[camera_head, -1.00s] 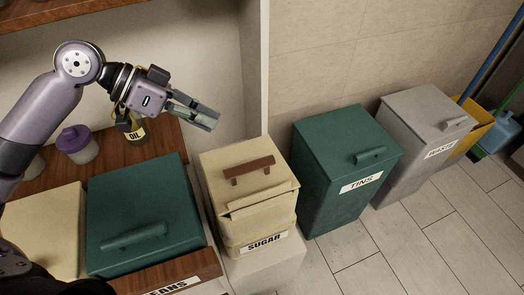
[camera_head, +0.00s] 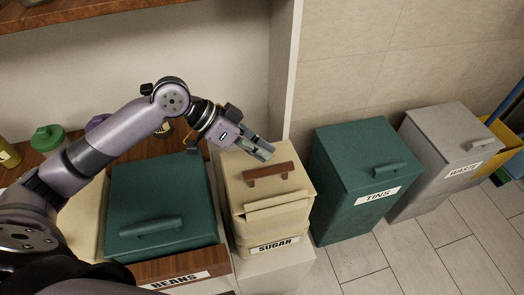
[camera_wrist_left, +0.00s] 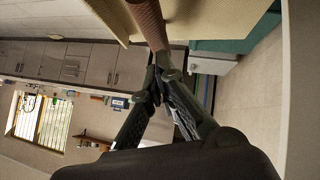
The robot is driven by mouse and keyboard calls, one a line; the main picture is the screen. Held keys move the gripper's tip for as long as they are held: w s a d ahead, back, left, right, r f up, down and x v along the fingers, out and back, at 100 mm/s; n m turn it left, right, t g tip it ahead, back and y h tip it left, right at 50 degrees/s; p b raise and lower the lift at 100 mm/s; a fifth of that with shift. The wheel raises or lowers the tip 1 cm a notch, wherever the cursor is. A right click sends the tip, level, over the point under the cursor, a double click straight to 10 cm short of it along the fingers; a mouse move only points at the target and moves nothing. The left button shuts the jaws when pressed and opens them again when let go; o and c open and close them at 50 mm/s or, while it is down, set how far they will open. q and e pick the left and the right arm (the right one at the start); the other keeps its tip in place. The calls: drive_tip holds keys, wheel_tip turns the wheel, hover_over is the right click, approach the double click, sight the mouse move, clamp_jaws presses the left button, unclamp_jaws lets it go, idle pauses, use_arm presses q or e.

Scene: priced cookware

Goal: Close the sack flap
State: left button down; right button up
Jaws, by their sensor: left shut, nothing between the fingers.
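The beige sugar sack (camera_head: 270,226) stands right of the green beans bin, with a SUGAR label on its front. Its flap (camera_head: 290,180) forms the top and carries a brown handle (camera_head: 268,174). A folded beige strip runs along the flap's front edge. I cannot tell whether the flap lies fully down. My left gripper (camera_head: 266,153) is shut and empty, over the back of the flap and just behind the handle. In the left wrist view the shut fingers (camera_wrist_left: 160,86) are close to the brown handle (camera_wrist_left: 148,22) on the beige flap (camera_wrist_left: 210,25). Contact is unclear.
The green beans bin (camera_head: 155,200) stands left of the sack, under my left arm. The green tins bin (camera_head: 350,150) and grey waste bin (camera_head: 440,135) stand to the right. A wall edge (camera_head: 286,75) rises behind the sack. Tiled floor (camera_head: 370,262) is clear at the front right.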

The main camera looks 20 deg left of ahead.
use_arm(q)
drive_tip(key=shift+s+d+f, duration=0.1)
drive_tip(key=shift+f, duration=0.3)
